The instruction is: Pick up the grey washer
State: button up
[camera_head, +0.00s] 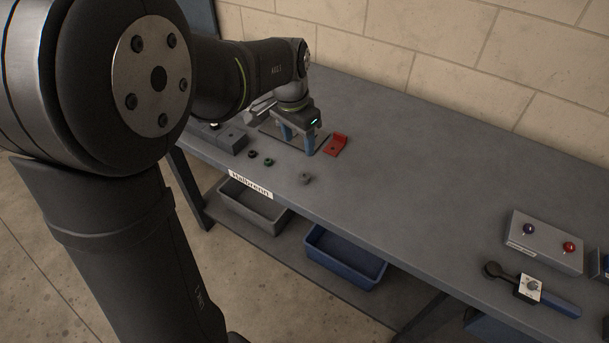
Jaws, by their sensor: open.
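A small grey round piece, which looks like the grey washer (305,178), lies on the grey workbench (400,190) near its front edge. My gripper (297,148) points down over the bench behind the washer and slightly to its left. Its two blue fingers are apart, with no held thing visible between them. The washer is apart from the fingers and in plain view. It is too small to make out its hole clearly.
A red bracket (336,145) stands just right of my gripper. A black ring (252,154) and a dark green ring (269,162) lie left of the washer. A grey block (230,138) is farther left. The bench's middle is clear; a button box (545,242) sits right.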

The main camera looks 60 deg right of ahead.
aim_at(305, 177)
jog(key=f, duration=0.4)
jog(key=d+f, duration=0.1)
jog(key=f, duration=0.3)
jog(key=d+f, duration=0.1)
jog(key=f, duration=0.3)
jog(key=shift+s+f, duration=0.15)
jog(key=shift+f, duration=0.25)
dwell(0.3)
jog(key=c, duration=1)
